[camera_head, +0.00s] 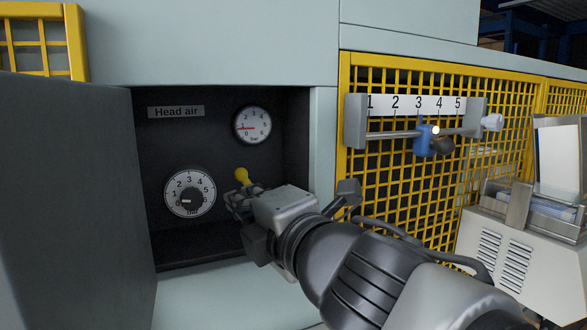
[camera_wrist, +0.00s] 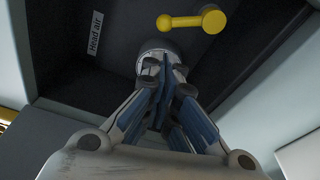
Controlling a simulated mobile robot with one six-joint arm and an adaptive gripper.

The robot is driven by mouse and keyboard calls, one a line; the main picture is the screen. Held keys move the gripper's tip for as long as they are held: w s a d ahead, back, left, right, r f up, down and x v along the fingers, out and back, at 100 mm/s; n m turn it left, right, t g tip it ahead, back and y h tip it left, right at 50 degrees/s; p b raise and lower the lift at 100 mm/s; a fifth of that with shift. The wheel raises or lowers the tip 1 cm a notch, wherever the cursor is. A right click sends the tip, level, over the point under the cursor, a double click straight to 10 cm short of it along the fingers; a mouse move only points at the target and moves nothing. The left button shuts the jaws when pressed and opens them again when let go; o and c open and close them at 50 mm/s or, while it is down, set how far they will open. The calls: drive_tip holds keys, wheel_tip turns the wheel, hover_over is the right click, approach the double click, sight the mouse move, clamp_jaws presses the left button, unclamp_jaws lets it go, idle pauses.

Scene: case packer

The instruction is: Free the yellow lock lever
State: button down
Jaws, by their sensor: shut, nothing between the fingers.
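The yellow lock lever (camera_head: 242,176) is inside the open dark recess, right of the large dial. My gripper (camera_head: 236,198) reaches into the recess from the lower right and appears just below the lever in the head view. In the wrist view the closed fingertips (camera_wrist: 165,62) are empty and apart from the lever in the picture. They partly cover a round pale dial (camera_wrist: 150,63). The lever's base is hidden behind my gripper in the head view.
The recess holds the "Head air" label (camera_head: 176,112), a small gauge (camera_head: 253,125) and the large numbered dial (camera_head: 190,194). An open grey door (camera_head: 75,190) stands left. Right are a yellow mesh guard (camera_head: 500,120) and a numbered scale (camera_head: 415,104) with a blue slider (camera_head: 423,139).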

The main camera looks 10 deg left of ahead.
drive_tip(key=b+x, duration=0.1)
drive_tip(key=x, duration=0.8)
drive_tip(key=shift+w+a, duration=0.25)
drive_tip(key=shift+a, duration=0.05)
drive_tip(key=shift+w+d+r+m, duration=0.15)
drive_tip(key=shift+d+r+m, duration=0.15)
drive_tip(key=shift+r+m, duration=0.3)
idle(0.4)
drive_tip(key=w+d+r+m+t+p, duration=0.1)
drive_tip(key=d+m+p, duration=0.1)
drive_tip(key=m, duration=0.3)
drive_tip(key=w+d+r+m+t+p, duration=0.1)
drive_tip(key=w+d+m, duration=0.1)
drive_tip(key=d+m, duration=0.2)
drive_tip(key=shift+w+r+m+p, duration=0.25)
drive_tip(key=shift+w+m+p, duration=0.1)
drive_tip(key=shift+m, duration=0.45)
